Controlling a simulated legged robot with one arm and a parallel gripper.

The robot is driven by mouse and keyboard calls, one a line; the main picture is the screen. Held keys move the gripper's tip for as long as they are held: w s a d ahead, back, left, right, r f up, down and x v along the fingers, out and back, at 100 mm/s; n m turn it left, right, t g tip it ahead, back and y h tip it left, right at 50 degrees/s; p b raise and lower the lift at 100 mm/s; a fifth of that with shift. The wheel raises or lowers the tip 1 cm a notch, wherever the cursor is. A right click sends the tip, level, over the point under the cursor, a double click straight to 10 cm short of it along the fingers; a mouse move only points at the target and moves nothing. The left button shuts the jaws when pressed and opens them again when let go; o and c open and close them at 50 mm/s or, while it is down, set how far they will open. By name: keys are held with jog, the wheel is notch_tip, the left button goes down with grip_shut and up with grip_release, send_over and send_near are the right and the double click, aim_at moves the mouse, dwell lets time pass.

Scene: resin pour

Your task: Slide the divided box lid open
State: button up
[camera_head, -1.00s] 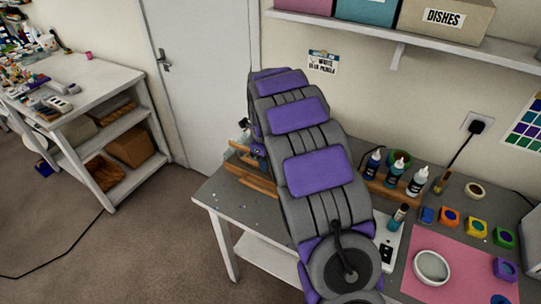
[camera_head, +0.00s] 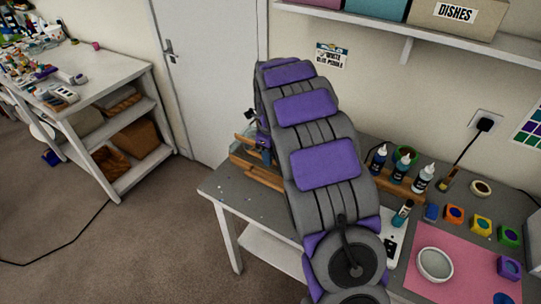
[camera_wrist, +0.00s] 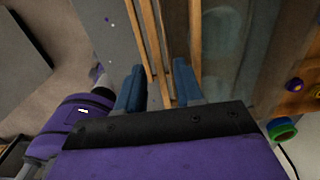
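The wooden divided box (camera_head: 262,178) lies at the left end of the grey worktable in the head view, largely hidden behind my arm. In the wrist view its long wooden strips (camera_wrist: 142,40) run down the picture. A dull see-through panel, seemingly the lid (camera_wrist: 250,60), lies right of them, with blurred contents under it. My gripper (camera_wrist: 158,78) shows two blue fingers apart, one on each side of the lower ends of wooden strips. I cannot tell whether the fingers touch the wood.
Bottles (camera_head: 402,168) stand in a wooden holder right of my arm. Small colored pots (camera_head: 481,224) and a white bowl (camera_head: 435,263) on a pink mat (camera_head: 455,285) are farther right. A green ring-shaped container (camera_wrist: 281,129) shows at the wrist view's right. A shelf (camera_head: 440,42) hangs above.

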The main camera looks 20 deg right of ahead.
notch_tip(320, 180, up, 16)
jog(key=p, duration=0.2)
jog(key=shift+r+p, duration=0.25)
jog(key=shift+p, duration=0.1)
jog(key=s+a+f+n, duration=0.1)
jog(key=s+a+n, duration=0.2)
jog(key=s+n, duration=0.6)
jog(key=s+a+f+n+g, duration=0.1)
jog(key=s+a+f+n, duration=0.1)
jog(key=s+n, duration=0.8)
jog(key=s+a+f+n, duration=0.1)
jog(key=s+a+n, duration=0.4)
jog(key=s, duration=1.7)
jog(key=n, duration=0.4)
jog(key=shift+f+g, duration=0.3)
jog(key=shift+g, duration=0.1)
